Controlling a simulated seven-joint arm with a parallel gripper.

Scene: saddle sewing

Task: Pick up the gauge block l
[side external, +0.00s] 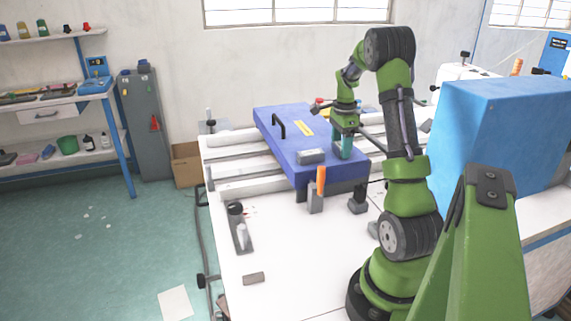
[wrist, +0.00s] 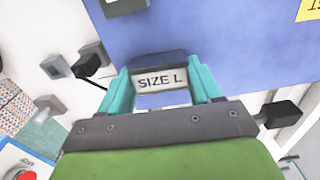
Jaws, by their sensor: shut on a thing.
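The gauge block l (wrist: 160,82) is a dark grey block with a white label reading "SIZE L". In the wrist view it sits between the two teal fingers of my gripper (wrist: 162,72), which are shut on its sides. In the side view my gripper (side external: 343,148) points down over the near right part of the blue box-like cover (side external: 285,135). The block is hard to make out there behind the fingers. I cannot tell whether the block touches the blue surface.
Another grey block (side external: 311,156) lies on the blue cover, left of my gripper. An orange-handled tool stands in a grey holder (side external: 315,198) at the cover's front. A black handle (side external: 279,124) rises from the cover.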

